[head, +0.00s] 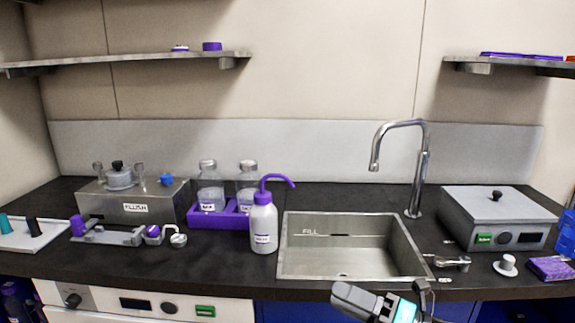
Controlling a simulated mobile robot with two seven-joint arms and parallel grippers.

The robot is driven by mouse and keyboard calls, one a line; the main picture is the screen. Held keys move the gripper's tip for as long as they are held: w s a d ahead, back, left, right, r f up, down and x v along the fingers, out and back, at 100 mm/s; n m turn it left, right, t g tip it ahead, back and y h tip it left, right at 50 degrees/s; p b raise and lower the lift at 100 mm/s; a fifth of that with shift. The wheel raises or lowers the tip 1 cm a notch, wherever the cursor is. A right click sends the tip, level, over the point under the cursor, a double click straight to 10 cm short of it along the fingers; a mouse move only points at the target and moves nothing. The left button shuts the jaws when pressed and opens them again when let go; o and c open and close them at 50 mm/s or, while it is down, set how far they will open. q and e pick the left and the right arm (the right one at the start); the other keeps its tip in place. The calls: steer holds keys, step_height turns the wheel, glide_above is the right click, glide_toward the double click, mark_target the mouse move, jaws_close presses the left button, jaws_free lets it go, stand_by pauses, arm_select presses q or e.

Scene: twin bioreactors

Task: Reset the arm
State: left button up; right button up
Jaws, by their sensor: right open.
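My right gripper (427,302) shows at the bottom edge, in front of the counter and below the sink's front right corner. Its jaws are small and dark here, and part of the arm is cut off by the frame. It is open, and I see nothing between its jaws. My left gripper is not in view.
The steel sink (302,262) with a tall faucet (421,170) is behind the gripper. A white wash bottle (263,228), a purple rack (219,219) with two bottles, and a FLUSH unit (160,203) stand left. A lidded grey box (497,216) stands right.

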steer(key=s+d+f+m+t+h+p, duration=0.1)
steer(key=s+d+f+m+h, duration=0.2)
steer(key=s+f+m+h, duration=0.4)
steer(key=s+d+f+m+h+p, duration=0.1)
steer(key=s+d+f+m+h, duration=0.3)
steer(key=m, duration=2.1)
steer(key=s+f+h, duration=0.4)
steer(key=s+f, duration=0.3)
steer(key=f, duration=0.1)
steer(key=shift+s+f+m+t, duration=0.15)
steer(key=shift+m+t, duration=0.25)
